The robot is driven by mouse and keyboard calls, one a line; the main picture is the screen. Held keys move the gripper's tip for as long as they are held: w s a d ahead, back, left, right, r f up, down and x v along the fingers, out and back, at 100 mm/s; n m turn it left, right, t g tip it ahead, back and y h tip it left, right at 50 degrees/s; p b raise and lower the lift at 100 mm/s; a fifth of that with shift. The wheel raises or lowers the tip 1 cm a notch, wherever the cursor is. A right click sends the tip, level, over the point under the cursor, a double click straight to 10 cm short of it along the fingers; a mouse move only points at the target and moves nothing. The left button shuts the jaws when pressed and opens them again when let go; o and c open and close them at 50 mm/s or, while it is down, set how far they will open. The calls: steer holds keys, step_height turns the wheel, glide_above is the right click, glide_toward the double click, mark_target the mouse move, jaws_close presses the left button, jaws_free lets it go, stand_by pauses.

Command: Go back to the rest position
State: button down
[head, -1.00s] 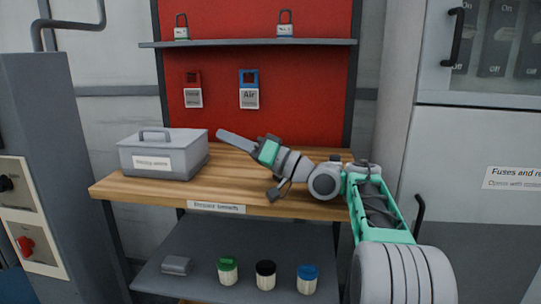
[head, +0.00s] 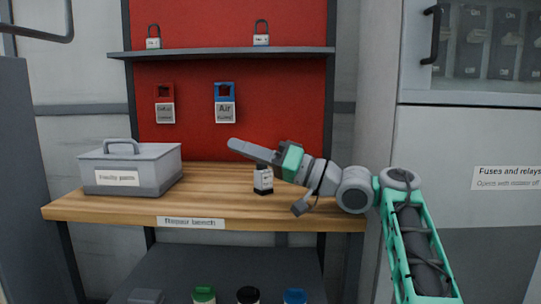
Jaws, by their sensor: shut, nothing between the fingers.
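My gripper (head: 236,147) is at the end of my grey and green arm, pointing left above the repair bench (head: 100,207). Its fingers are shut with nothing between them. A small white and black block (head: 263,181) stands upright on the bench just below the gripper. The gripper appears apart from it, though the wrist partly covers its top.
A grey lidded box labelled "Faulty parts" (head: 131,168) stands on the bench at the left. Two padlocks sit on the shelf (head: 220,53); red and blue tags hang below. Several capped containers stand on the lower shelf (head: 225,265). A cabinet (head: 450,150) rises at the right.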

steer(key=w+d+r+m+t+h+p, duration=0.55)
steer(key=h+p, duration=0.45)
steer(key=p, duration=1)
steer(key=s+d+f+g+h+p, duration=0.2)
steer(key=s+d+f+h+p, duration=0.1)
steer(key=s+d+p, duration=0.2)
steer(key=s+d+f+m+g+h+p, duration=0.1)
steer(key=s+d+f+g+h+p, duration=0.2)
steer(key=s+p, duration=0.6)
steer(key=s+d+f+m+g+h+p, duration=0.1)
steer(key=s+d+f+g+h+p, duration=0.2)
steer(key=s+d+p, duration=0.4)
steer(key=s+h, duration=0.1)
steer(key=s, duration=0.6)
steer(key=shift+s+d+h, duration=0.3)
steer(key=shift+s+d, duration=0.05)
steer(key=shift+m, duration=0.25)
